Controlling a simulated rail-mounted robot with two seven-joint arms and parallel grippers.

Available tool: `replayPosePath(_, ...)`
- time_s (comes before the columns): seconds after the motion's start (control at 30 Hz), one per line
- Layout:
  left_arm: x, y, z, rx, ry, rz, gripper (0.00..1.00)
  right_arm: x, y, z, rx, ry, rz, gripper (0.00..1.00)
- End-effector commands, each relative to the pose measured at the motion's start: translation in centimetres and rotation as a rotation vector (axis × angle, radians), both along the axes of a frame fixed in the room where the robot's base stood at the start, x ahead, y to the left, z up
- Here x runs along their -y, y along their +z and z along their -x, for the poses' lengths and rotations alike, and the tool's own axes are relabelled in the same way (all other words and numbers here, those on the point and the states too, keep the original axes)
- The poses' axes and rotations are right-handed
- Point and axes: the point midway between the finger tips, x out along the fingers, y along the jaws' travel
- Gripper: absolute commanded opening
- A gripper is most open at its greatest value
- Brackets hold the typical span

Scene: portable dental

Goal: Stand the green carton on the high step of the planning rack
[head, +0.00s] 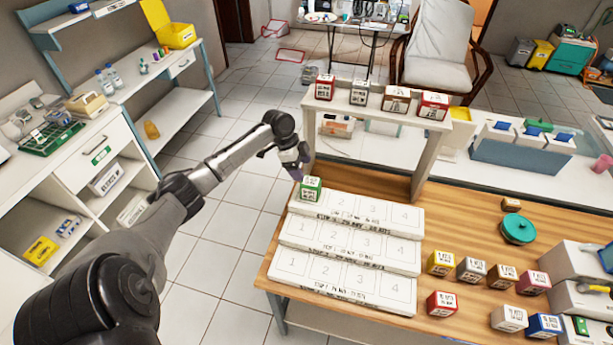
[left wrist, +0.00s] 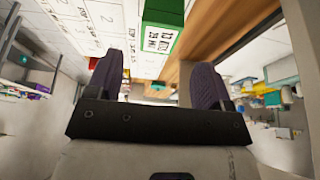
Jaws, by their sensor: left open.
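The green carton (head: 310,189) with a white label sits in space 1 at the left end of the planning rack's high step (head: 357,213). It looks upright. My left gripper (head: 298,172) is open, just behind and above the carton at the rack's left end. In the left wrist view the carton (left wrist: 160,27) is beyond the two dark fingertips (left wrist: 157,82), not between them, with a gap in the picture. The middle step (head: 350,246) and low step (head: 343,281) have numbered spaces and are empty. My right gripper is not in view.
A white shelf (head: 375,107) with several small cartons stands behind the rack. To the right on the wooden table are several coloured cartons, including a yellow one (head: 440,263) and a red one (head: 441,304), and a green round container (head: 517,229).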

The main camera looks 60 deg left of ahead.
Motion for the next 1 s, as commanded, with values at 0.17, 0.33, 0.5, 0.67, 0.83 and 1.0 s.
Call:
replayPosePath(0.17, -0.6, 2.0, 0.6, 0.0, 0.001, -0.001, 0.74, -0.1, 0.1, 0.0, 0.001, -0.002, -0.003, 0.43)
replayPosePath(0.33, -0.9, 2.9, 0.9, -0.001, 0.0, 0.0, 0.74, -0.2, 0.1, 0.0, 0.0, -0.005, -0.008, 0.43)
replayPosePath(0.5, -0.9, 3.2, 1.0, -0.001, 0.0, 0.0, 0.74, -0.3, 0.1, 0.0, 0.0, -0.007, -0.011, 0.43)
replayPosePath(0.67, -0.9, 3.2, 0.9, -0.001, 0.0, 0.0, 0.74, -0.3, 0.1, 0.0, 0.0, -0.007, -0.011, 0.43)
replayPosePath(0.83, -0.9, 3.1, 0.9, -0.001, 0.0, 0.0, 0.74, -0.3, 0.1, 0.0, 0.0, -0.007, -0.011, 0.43)
replayPosePath(1.0, -0.9, 3.1, 0.9, -0.001, 0.0, 0.0, 0.74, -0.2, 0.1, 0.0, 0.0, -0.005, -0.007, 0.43)
